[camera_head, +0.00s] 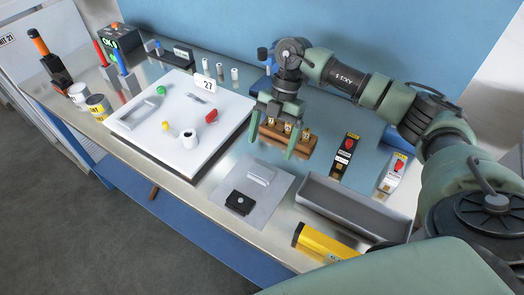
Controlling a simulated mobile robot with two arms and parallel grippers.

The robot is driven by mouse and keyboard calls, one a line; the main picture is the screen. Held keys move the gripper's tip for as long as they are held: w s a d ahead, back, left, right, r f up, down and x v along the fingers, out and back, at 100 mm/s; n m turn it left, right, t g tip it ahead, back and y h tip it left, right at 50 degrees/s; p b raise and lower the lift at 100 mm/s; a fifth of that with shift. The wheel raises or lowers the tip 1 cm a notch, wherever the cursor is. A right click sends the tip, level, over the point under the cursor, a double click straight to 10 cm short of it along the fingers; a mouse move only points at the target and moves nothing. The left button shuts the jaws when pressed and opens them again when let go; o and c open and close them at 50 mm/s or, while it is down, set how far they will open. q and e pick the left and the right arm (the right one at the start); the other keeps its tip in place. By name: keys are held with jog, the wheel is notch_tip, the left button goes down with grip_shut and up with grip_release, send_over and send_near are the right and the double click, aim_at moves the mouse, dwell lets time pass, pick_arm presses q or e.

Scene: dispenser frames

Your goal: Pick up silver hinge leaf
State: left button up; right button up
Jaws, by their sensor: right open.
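My right gripper (273,135) hangs over the back middle of the bench with its green fingers apart and pointing down. The fingers show around or in front of a brown wooden block (300,147) holding several small brass-coloured pieces; I cannot tell whether they touch it. A silver, raised plate-like piece (261,174) lies on a grey mat (272,205), in front of the gripper and apart from it. Another small silver piece (197,98) lies on the white board. I cannot tell which is the hinge leaf. My left gripper is not in view.
A black square part (239,202) shares the mat. The white board (215,130) at left carries small coloured parts and a "27" sign. A long grey tray (345,213) is at right, with a yellow box (325,243) before it. Boxes and cans stand at far left.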

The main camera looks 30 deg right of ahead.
aim_at(264, 168)
jog(key=x, duration=0.1)
jog(key=p+x, duration=0.1)
jog(key=shift+s+a+f, duration=0.15)
jog(key=shift+s+f, duration=0.15)
jog(key=x, duration=0.1)
jog(key=p+x, duration=0.2)
jog(key=shift+w+f, duration=0.25)
jog(key=shift+f, duration=0.2)
jog(key=shift+a+f, duration=0.1)
jog(key=shift+f, duration=0.4)
jog(key=c, duration=1.5)
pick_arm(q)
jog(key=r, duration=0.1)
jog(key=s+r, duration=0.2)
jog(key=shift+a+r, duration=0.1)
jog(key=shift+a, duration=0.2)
pick_arm(e)
jog(key=shift+c, duration=0.2)
